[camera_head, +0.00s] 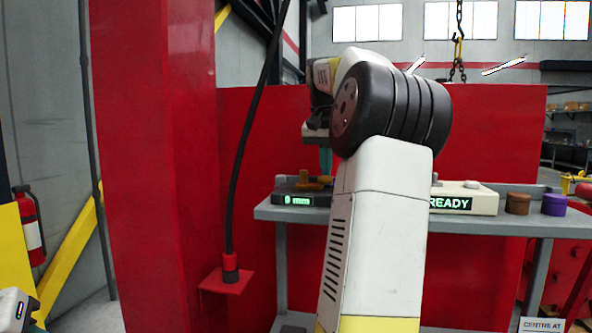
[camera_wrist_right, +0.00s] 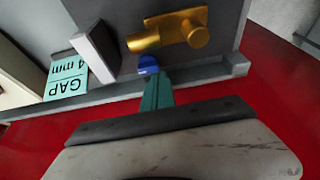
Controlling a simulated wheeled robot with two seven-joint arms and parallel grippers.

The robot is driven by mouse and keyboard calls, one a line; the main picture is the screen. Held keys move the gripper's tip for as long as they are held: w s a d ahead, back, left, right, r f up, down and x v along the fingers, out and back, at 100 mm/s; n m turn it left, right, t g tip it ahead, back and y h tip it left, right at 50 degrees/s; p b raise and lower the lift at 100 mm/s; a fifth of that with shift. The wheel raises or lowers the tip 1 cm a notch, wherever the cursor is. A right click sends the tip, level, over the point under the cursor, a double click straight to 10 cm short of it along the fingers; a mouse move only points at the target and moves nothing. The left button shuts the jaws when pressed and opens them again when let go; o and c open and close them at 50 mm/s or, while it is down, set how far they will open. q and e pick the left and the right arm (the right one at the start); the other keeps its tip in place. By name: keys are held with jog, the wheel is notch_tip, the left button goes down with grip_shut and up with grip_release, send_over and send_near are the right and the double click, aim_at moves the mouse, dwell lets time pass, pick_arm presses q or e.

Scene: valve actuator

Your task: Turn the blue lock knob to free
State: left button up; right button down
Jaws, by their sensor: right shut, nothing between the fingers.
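The blue lock knob (camera_wrist_right: 148,65) shows in the right wrist view, small and blue, beside a brass valve body (camera_wrist_right: 172,30). My right gripper (camera_wrist_right: 151,78) has teal fingers, shut with nothing between them. Its tips are right at the knob and partly cover it; I cannot tell whether they touch. In the head view the right gripper (camera_head: 325,160) points down above the brass valve (camera_head: 313,183) on a dark base with a green display (camera_head: 297,200). My arm hides part of the bench, and the knob cannot be made out there.
A teal "GAP 4 mm" label (camera_wrist_right: 67,78) and pale block (camera_wrist_right: 94,52) lie left of the knob in the wrist view. The grey bench (camera_head: 520,224) also holds a READY box (camera_head: 478,194), brown cylinder (camera_head: 517,203) and purple cylinder (camera_head: 554,204). A red column (camera_head: 150,150) stands left.

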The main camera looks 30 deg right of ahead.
jog(key=shift+a+n+y, duration=0.2)
jog(key=shift+n+y, duration=0.1)
jog(key=shift+n, duration=0.7)
jog(key=n, duration=0.2)
jog(key=n+y, duration=0.1)
jog(key=shift+s+a+t, duration=0.1)
jog(key=shift+a+t, duration=0.15)
jog(key=shift+t, duration=0.15)
jog(key=n, duration=0.2)
jog(key=n+y, duration=0.1)
jog(key=n, duration=0.1)
jog(key=n+y, duration=0.1)
jog(key=n, duration=0.1)
jog(key=shift+s+a+n, duration=0.3)
jog(key=shift+s+n, duration=0.05)
jog(key=shift+n, duration=0.05)
jog(key=shift+s+a, duration=0.1)
jog(key=shift+s, duration=0.4)
